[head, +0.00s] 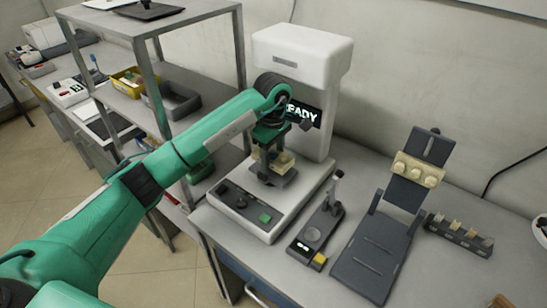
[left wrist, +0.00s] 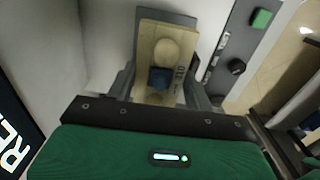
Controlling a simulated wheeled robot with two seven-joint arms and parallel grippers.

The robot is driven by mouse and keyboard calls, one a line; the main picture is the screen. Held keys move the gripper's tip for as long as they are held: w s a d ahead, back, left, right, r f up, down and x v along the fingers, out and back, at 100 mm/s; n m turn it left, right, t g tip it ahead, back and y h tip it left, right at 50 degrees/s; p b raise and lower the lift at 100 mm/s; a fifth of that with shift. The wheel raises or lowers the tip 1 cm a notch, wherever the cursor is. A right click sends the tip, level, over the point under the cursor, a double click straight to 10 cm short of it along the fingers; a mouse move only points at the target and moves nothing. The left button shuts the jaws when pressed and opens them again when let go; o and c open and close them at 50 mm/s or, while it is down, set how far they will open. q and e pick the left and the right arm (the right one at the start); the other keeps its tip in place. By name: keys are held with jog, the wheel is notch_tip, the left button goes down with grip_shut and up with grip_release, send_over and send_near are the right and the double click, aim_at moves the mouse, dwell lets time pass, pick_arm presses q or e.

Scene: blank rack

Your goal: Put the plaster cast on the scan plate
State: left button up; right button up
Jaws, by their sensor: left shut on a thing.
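The plaster cast (head: 284,161) is a cream block held low in front of the white scanner's column. In the left wrist view the cast (left wrist: 148,45) shows a round pale knob, a blue patch and dark lettering on its edge. My left gripper (head: 268,160) is shut on it, one finger on each side. The scan plate (head: 272,178) is a dark grey plate just under the cast; its edge also shows behind the cast in the left wrist view (left wrist: 180,18). I cannot tell whether cast and plate touch. My right gripper is not in view.
The white scanner (head: 300,52) shows "READY" on a screen partly hidden by my arm. Right of it are a small gauge stand (head: 314,236), a dark stand (head: 376,250) bearing a cream piece (head: 418,170), and a slotted block (head: 459,236). A metal shelf (head: 150,30) stands left.

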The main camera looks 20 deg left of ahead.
aim_at(273, 160)
pick_arm(q)
notch_tip(273, 160, down, 2)
jog(key=shift+f+p, duration=0.15)
jog(key=shift+p, duration=0.25)
jog(key=shift+w+f, duration=0.15)
jog(key=shift+f, duration=0.4)
jog(key=o, duration=0.8)
jog(key=shift+r, duration=0.25)
notch_tip(273, 160, up, 7)
jog(key=p, duration=0.3)
jog(key=shift+f, duration=0.1)
notch_tip(273, 160, up, 4)
jog(key=shift+p, duration=0.95)
jog(key=shift+r, duration=0.6)
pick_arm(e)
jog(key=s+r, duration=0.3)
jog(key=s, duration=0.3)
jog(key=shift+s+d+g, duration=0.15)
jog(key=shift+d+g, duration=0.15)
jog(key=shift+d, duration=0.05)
pick_arm(q)
jog(key=shift+f, duration=0.1)
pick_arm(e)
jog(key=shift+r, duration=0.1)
